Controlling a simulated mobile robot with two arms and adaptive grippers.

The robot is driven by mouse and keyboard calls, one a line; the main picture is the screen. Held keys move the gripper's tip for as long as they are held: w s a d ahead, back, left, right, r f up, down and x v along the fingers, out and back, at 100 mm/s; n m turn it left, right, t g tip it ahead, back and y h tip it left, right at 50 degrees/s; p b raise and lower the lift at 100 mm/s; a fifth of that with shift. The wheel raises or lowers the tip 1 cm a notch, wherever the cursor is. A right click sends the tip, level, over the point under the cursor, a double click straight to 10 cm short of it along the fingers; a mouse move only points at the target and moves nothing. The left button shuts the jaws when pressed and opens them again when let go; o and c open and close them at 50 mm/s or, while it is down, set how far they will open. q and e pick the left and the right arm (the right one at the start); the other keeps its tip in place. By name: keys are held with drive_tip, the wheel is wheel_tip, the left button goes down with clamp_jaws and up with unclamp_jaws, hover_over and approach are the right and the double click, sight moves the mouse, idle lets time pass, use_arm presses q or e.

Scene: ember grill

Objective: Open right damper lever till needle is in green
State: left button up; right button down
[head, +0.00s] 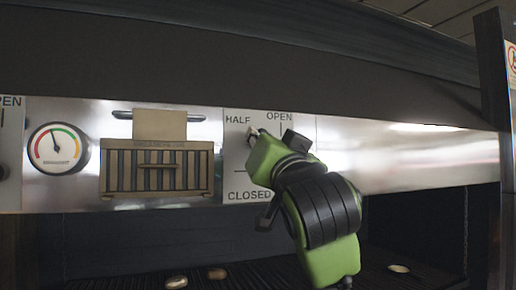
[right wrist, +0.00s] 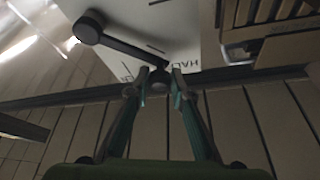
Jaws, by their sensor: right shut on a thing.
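The right damper lever is a dark bar with a round hub (right wrist: 89,27) in the right wrist view, and its knob end lies by the HALF mark. My right gripper (right wrist: 160,82) is shut on that knob. In the head view my right gripper (head: 254,137) is at the panel (head: 238,181) just below HALF, left of the OPEN mark and above CLOSED; my arm hides most of the lever. The round gauge (head: 55,148) is at the left; its needle points up and slightly left. The colour under the tip is too small to tell. My left gripper is not in view.
A slotted vent plate (head: 156,170) with a handle sits between the gauge and the lever panel. Another lever panel (head: 10,112) is cut off at the left edge. Below is a dark grill with several small round items (head: 217,273). A post (head: 494,100) stands at the right.

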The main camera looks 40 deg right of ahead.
drive_tip(key=shift+r, duration=0.1)
drive_tip(key=c, duration=1.8)
unclamp_jaws()
drive_tip(key=shift+s, duration=0.1)
drive_tip(key=v, duration=0.7)
drive_tip(key=shift+s+a, duration=0.1)
drive_tip(key=shift+s, duration=0.1)
